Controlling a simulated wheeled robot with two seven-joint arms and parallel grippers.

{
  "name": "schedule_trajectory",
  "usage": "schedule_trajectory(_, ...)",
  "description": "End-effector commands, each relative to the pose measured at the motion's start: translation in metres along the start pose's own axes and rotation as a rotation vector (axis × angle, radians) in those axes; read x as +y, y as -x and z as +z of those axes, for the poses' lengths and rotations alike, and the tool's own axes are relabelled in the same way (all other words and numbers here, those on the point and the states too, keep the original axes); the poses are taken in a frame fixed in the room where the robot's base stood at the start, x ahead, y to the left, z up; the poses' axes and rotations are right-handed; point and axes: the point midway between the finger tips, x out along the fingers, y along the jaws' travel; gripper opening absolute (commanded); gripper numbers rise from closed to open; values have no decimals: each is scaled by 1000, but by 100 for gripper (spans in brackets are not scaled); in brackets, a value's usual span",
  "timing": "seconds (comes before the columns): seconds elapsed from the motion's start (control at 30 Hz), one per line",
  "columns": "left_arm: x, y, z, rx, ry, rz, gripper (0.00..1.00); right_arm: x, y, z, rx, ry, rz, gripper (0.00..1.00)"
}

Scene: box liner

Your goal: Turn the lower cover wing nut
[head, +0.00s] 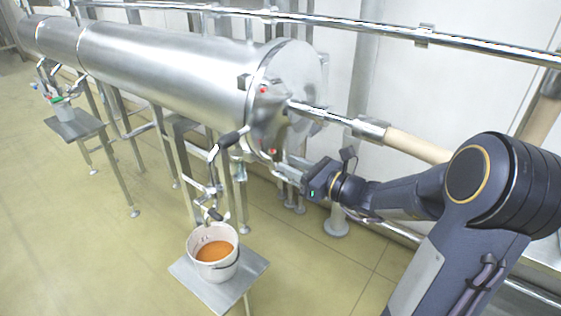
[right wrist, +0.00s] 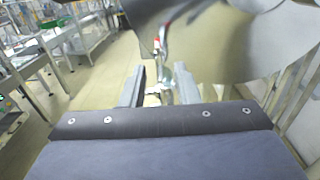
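The round end cover (head: 300,80) of a long steel cylinder (head: 165,65) faces right in the head view. Near its lower edge is the lower wing nut fitting (head: 272,152), small and marked with red. A red-marked fitting (head: 264,90) shows higher on the rim. My right gripper (head: 281,170) is just below and right of the lower fitting. In the right wrist view, its two fingers (right wrist: 158,85) stand apart, with a metal fitting with a red part (right wrist: 157,45) ahead of the gap. I cannot tell whether a finger touches it. My left gripper is not in view.
A white bucket of orange-brown liquid (head: 215,250) stands on a small steel stand (head: 250,265) below the cylinder's front. A black-handled lever (head: 232,138) hangs left of the cover. A steel rail (head: 440,40) runs above.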

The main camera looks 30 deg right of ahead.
Motion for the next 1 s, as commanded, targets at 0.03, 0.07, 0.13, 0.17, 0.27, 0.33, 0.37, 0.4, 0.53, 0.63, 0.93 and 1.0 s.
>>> schedule_trajectory(0.03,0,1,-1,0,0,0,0,1,-9,0,1,1,5,28)
schedule_trajectory(0.07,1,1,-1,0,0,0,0,1,-14,0,0,0,4,28)
schedule_trajectory(0.13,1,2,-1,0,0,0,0,1,-23,0,2,1,4,28)
schedule_trajectory(0.17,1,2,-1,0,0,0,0,1,-26,0,1,1,4,28)
schedule_trajectory(0.27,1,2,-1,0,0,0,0,1,-33,0,1,3,3,28)
schedule_trajectory(0.33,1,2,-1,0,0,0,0,1,-36,0,2,2,2,28)
schedule_trajectory(0.37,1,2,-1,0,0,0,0,1,-37,0,2,3,2,28)
schedule_trajectory(0.4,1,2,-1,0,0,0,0,1,-37,0,2,3,1,28)
schedule_trajectory(0.53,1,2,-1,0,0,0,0,1,-37,0,2,3,1,28)
schedule_trajectory(0.63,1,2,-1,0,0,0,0,1,-37,0,1,3,2,22)
schedule_trajectory(0.93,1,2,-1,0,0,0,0,1,-37,0,1,3,2,0)
schedule_trajectory(1.0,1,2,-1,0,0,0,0,1,-37,0,1,4,2,0)
